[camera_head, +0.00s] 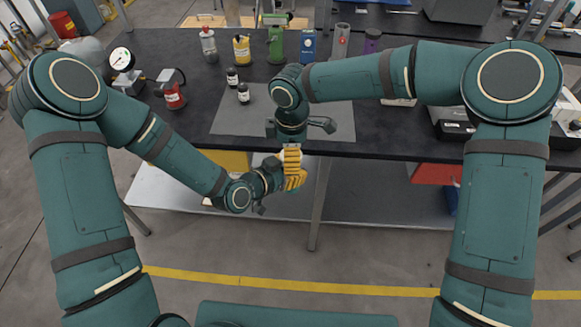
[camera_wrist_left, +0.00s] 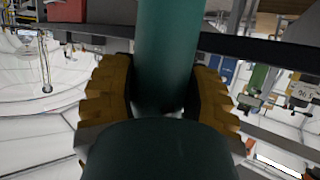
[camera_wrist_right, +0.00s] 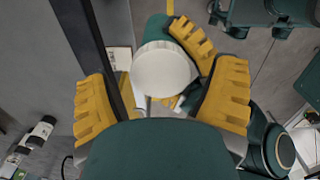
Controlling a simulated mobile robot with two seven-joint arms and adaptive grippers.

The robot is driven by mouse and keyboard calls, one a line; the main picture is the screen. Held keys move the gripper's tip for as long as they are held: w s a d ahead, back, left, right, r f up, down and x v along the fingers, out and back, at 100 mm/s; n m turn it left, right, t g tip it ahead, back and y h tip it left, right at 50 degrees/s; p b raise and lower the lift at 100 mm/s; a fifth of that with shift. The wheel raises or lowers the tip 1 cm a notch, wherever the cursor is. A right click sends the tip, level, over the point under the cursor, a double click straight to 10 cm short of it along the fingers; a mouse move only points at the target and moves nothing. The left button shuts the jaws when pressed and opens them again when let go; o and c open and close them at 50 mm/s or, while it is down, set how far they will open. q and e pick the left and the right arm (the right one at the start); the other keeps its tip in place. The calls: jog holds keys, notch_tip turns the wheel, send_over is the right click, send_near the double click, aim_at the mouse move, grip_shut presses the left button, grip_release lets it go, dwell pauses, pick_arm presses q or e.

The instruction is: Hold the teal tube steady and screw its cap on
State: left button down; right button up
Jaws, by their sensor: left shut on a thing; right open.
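The teal tube (camera_wrist_left: 165,60) runs between the yellow fingers of my left gripper (camera_wrist_left: 165,100) in the left wrist view. That gripper is shut on it. In the right wrist view, the white round cap (camera_wrist_right: 162,70) covers the near end of the teal tube (camera_wrist_right: 153,28). How far it is screwed on cannot be told. My right gripper (camera_wrist_right: 163,105) is open, with its fingers spread on both sides of the cap and apart from it. In the head view, both grippers meet in front of the table's front edge and hide most of the tube and cap.
The black table (camera_head: 400,135) carries a grey mat (camera_head: 235,122) with two small dark bottles. More bottles stand behind, and a red-labelled jar (camera_head: 174,96) is at left. The table edge lies just behind my grippers. A lower shelf (camera_head: 370,205) is underneath.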

jog(key=shift+r, duration=1.9)
jog(key=shift+o, duration=1.3)
notch_tip(320, 180, up, 12)
jog(key=shift+f, duration=0.1)
